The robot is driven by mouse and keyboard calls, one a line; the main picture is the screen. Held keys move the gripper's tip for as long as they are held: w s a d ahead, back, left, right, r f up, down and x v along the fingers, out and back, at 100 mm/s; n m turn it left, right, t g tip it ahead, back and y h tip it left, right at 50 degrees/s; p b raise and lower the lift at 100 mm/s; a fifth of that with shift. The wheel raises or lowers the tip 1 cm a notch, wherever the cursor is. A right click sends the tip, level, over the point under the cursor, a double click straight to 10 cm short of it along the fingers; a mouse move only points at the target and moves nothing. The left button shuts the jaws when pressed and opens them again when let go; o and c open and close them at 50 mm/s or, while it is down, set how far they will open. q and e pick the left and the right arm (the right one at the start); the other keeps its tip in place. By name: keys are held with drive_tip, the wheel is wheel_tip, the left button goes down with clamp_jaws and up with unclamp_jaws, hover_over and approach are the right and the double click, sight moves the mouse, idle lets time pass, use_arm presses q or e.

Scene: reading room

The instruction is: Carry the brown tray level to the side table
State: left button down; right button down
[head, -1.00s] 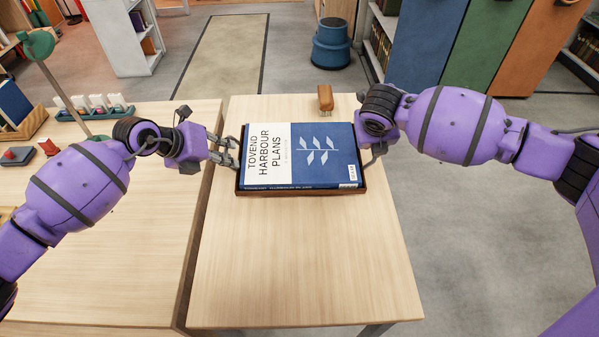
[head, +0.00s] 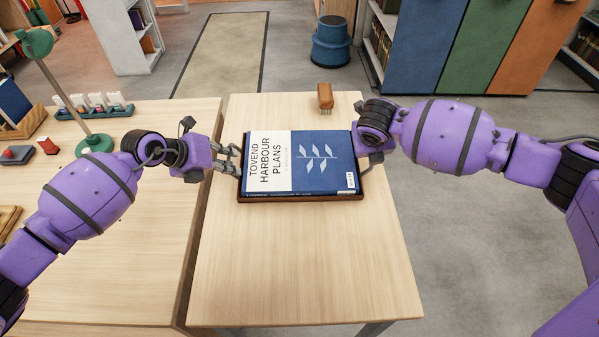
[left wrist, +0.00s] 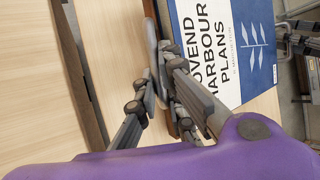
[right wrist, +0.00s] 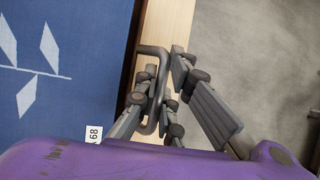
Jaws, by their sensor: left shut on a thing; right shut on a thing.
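The brown tray (head: 300,198) is at the far half of the narrower light wood table (head: 300,265) and looks level. Whether it touches the tabletop I cannot tell. A large blue and white book (head: 320,165), titled "Tovend Harbour Plans", lies flat in it and covers its floor. My left gripper (head: 230,160) is shut on the tray's left handle, seen in the left wrist view (left wrist: 158,60). My right gripper (right wrist: 162,82) is shut on the right handle (right wrist: 150,50); in the head view its fingers are mostly hidden by my wrist.
A brown brush (head: 325,96) lies behind the tray near the far edge. A wider desk (head: 110,250) stands close on the left, with a green lamp (head: 94,143) and small items. The table's front half is clear. A blue stool (head: 331,45) stands beyond.

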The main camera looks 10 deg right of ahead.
use_arm(q)
drive_tip(key=shift+f, duration=0.15)
use_arm(e)
drive_tip(key=shift+f, duration=0.15)
use_arm(q)
drive_tip(key=c, duration=1.9)
unclamp_jaws()
use_arm(e)
drive_tip(key=c, duration=1.9)
unclamp_jaws()
use_arm(q)
drive_tip(key=shift+o, duration=0.2)
drive_tip(key=shift+f, duration=0.1)
use_arm(e)
drive_tip(key=shift+o, duration=0.2)
drive_tip(key=shift+f, duration=0.1)
drive_tip(key=shift+s, duration=0.1)
use_arm(q)
drive_tip(key=v, duration=1.2)
use_arm(e)
drive_tip(key=v, duration=1.2)
use_arm(q)
drive_tip(key=shift+s+f, duration=0.1)
drive_tip(key=shift+s, duration=0.05)
use_arm(e)
drive_tip(key=shift+f, duration=0.1)
